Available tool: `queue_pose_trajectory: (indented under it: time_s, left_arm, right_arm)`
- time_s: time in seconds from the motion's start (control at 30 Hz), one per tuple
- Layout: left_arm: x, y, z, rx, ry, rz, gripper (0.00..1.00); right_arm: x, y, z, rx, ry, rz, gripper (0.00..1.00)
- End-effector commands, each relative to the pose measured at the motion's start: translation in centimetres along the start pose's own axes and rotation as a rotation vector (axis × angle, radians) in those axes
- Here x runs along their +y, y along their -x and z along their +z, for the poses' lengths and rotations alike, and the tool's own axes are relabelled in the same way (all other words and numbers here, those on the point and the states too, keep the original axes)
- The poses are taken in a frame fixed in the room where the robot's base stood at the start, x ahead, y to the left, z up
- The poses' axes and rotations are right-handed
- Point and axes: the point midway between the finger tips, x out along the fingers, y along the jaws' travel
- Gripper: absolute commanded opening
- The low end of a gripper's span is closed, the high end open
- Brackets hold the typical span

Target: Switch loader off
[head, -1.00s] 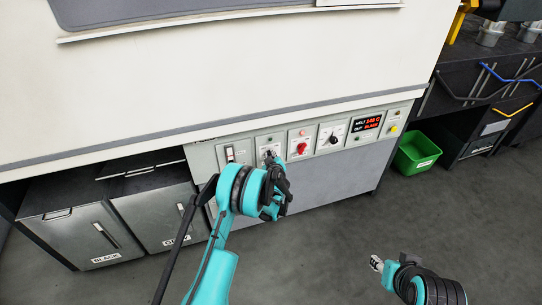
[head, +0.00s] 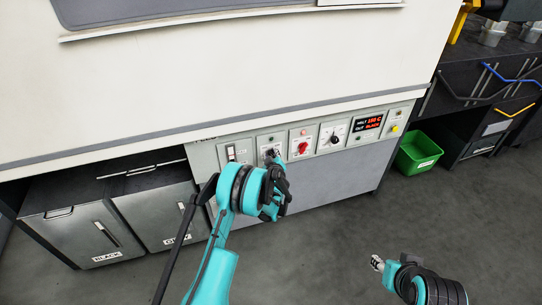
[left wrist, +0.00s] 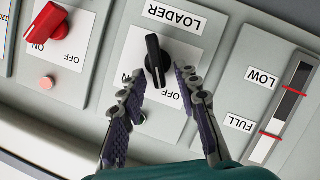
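The loader switch is a black bar knob (left wrist: 155,58) on a white plate marked LOADER (left wrist: 172,17), which appears upside down in the left wrist view. An OFF mark (left wrist: 172,96) shows beside the right finger; the other position mark is partly covered by the left finger. My left gripper (left wrist: 160,75) is open, its fingertips on either side of the knob's near end, with visible gaps in this view. In the head view my left gripper (head: 272,156) reaches the loader panel and largely hides the knob. My right gripper (head: 377,263) is low at the right, away from the panel.
A red knob (left wrist: 46,22) with ON and OFF marks is on the neighbouring plate. A LOW/FULL level gauge (left wrist: 285,105) is on the other side. A melt display (head: 368,123), green bin (head: 417,153) and black-handled drawers (head: 85,232) stand nearby. The floor in front is clear.

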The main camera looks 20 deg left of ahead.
Motion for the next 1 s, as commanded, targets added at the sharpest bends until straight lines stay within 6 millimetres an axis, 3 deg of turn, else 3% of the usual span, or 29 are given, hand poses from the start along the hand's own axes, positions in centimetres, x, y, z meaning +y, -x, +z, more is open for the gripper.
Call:
queue_pose_trajectory:
  time_s: [0.17, 0.6, 0.8, 1.0]
  left_arm:
    - [0.1, 1.7, 0.1, -0.001, 0.000, 0.002, 0.32]
    - [0.1, 10.5, 0.1, -0.001, -0.001, 0.001, 0.32]
    - [0.0, 11.9, 0.0, 0.000, 0.001, 0.000, 0.32]
    - [0.0, 12.0, 0.0, 0.000, 0.001, 0.000, 0.32]
  right_arm:
    - [0.0, 0.0, 0.0, 0.000, 0.000, 0.000, 0.40]
    - [0.0, 0.0, 0.0, 0.000, 0.000, 0.000, 0.40]
    - [0.0, 0.0, 0.0, 0.000, 0.000, 0.000, 0.40]
    - [0.0, 0.0, 0.0, 0.000, 0.000, 0.000, 0.40]
